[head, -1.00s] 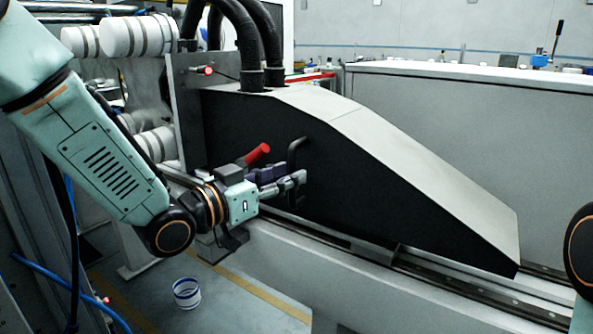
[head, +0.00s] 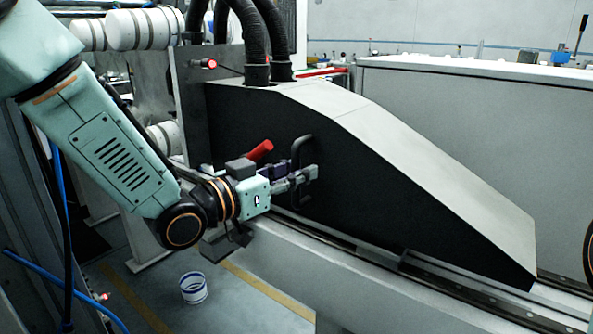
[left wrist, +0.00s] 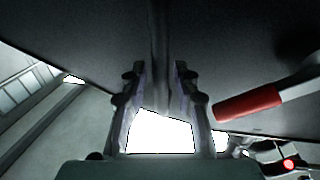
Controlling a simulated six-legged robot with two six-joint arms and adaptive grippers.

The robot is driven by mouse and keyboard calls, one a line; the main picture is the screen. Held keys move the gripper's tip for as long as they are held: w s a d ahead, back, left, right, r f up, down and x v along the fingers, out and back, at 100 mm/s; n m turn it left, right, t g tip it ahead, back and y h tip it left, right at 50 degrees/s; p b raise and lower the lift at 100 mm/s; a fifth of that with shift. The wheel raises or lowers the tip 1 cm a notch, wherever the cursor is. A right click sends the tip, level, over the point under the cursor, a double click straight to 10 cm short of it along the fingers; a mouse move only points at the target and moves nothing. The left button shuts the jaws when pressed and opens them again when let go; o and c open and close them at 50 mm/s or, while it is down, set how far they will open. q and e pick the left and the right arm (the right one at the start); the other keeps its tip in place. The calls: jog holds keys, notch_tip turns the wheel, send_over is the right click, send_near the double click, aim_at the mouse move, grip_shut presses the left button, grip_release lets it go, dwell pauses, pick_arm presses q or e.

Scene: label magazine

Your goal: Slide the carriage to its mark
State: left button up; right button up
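The carriage (head: 370,185) is a long black housing with a sloping grey top, sitting on a rail. A dark upright handle (head: 296,155) stands out from its side, and a red-gripped lever (head: 261,150) is left of it. My left gripper (head: 312,173) is at the handle's lower part. In the left wrist view, its two fingers (left wrist: 160,100) are apart, with the dark handle bar (left wrist: 159,55) showing between and beyond them. I cannot tell whether they touch it. The red lever grip (left wrist: 248,103) is right of the fingers. I cannot make out the mark. My right gripper is out of view.
The rail (head: 455,285) runs along a grey bed to the lower right. Black hoses (head: 254,45) rise from the carriage's top. White rolls (head: 145,29) are at the back left. A grey cabinet (head: 470,120) stands behind. A white-and-blue bucket (head: 193,288) is on the floor.

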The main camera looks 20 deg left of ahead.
pick_arm(q)
jog(key=shift+w, duration=0.1)
grip_shut()
dwell(0.4)
